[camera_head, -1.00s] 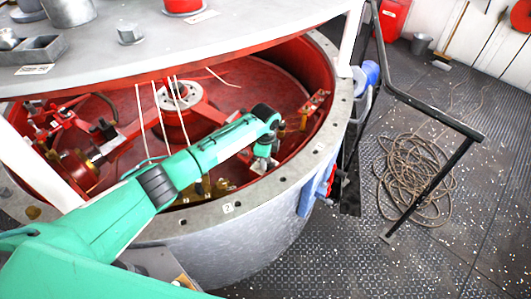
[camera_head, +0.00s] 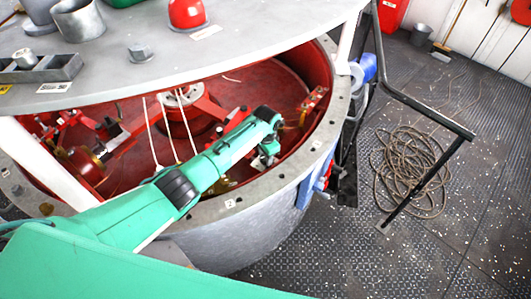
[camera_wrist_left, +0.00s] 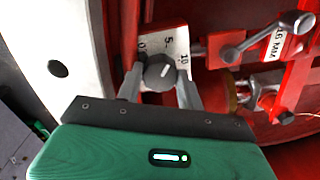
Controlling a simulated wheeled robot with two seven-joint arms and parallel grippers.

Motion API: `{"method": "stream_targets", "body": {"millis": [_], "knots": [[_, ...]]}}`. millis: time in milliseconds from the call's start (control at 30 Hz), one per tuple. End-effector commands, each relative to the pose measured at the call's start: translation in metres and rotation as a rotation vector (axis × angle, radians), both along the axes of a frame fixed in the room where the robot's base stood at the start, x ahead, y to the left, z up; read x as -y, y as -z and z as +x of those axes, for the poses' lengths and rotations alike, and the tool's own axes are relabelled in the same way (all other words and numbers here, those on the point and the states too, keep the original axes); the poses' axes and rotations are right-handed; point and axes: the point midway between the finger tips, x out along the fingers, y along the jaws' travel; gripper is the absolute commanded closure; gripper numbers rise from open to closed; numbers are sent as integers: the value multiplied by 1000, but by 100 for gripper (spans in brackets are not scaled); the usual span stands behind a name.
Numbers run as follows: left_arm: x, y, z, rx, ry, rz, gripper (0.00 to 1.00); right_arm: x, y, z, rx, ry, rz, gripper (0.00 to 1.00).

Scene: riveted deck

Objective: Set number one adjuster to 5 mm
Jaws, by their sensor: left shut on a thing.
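A dark round knob (camera_wrist_left: 160,72) with a pale pointer line stands in front of a white scale plate (camera_wrist_left: 176,42) marked 0, 5 and 10 in the left wrist view. The pointer slants up and to the right; I cannot tell the exact reading. My left gripper (camera_wrist_left: 160,84) is shut on the knob, one finger on each side. In the head view the left gripper (camera_head: 264,160) reaches inside the round tub near its right wall, and the knob is too small to make out. No number one label is readable. My right gripper is not in view.
A lever (camera_wrist_left: 250,43) with a label ending in MM sits right of the scale. The tub's grey rim (camera_head: 285,178) carries a label 2 (camera_head: 230,203). A grey tabletop (camera_head: 240,50) overhangs the tub. White cords hang inside. A railing (camera_head: 425,110) and coiled rope (camera_head: 410,170) are at right.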

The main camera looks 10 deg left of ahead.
Motion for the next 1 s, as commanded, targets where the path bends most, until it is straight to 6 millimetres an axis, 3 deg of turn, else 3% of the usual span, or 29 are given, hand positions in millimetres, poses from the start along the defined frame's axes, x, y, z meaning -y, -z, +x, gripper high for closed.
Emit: {"method": "stream_targets", "body": {"millis": [300,767,800,900,1000], "knots": [[0,0,0,0,-98,1,85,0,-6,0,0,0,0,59],[0,0,0,1,-111,1,85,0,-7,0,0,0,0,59],[0,0,0,1,-111,1,61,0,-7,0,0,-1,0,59],[0,0,0,0,-111,0,41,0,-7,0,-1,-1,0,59],[0,0,0,0,-111,0,41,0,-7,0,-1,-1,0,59]]}}
